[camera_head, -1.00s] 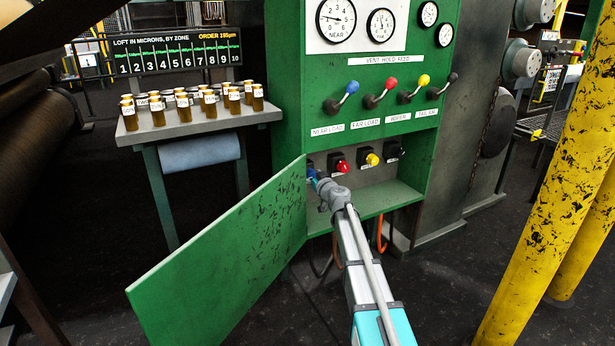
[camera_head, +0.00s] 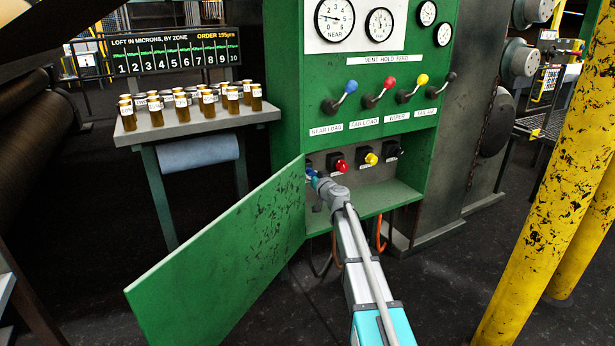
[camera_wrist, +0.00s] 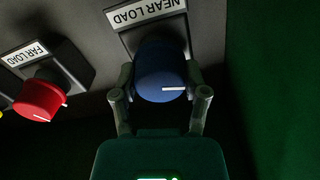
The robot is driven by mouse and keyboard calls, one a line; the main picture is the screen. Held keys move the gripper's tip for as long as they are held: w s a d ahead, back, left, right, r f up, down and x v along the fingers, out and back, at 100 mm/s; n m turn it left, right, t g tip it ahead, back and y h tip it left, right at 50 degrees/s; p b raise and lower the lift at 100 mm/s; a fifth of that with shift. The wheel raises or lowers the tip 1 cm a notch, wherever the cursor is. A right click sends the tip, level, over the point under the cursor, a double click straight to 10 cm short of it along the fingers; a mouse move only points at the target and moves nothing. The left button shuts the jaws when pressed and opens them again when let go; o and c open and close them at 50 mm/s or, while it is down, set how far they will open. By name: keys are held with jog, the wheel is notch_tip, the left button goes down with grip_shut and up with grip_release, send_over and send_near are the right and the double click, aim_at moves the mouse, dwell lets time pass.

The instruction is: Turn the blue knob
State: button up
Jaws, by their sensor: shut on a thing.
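The blue knob (camera_wrist: 160,72) sits under a NEAR LOAD label in the wrist view, with its white pointer line (camera_wrist: 173,89) pointing to the right. My gripper (camera_wrist: 160,96) is shut on the blue knob, one finger on each side of it. In the head view my gripper (camera_head: 313,176) reaches into the open lower bay of the green cabinet (camera_head: 285,60), at its left end. The knob is mostly hidden there behind the gripper.
A red knob (camera_head: 342,166), a yellow knob (camera_head: 371,159) and a black knob (camera_head: 398,149) sit to the right. The open green door (camera_head: 225,255) stands close on the left. Coloured levers are above. A bench (camera_head: 195,128) holds several amber jars.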

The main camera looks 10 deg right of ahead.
jog(key=shift+s+a+m, duration=0.1)
jog(key=shift+a+m, duration=0.05)
jog(key=shift+m, duration=1.45)
jog(key=o, duration=1.1)
jog(key=shift+o, duration=0.2)
jog(key=v, duration=1.2)
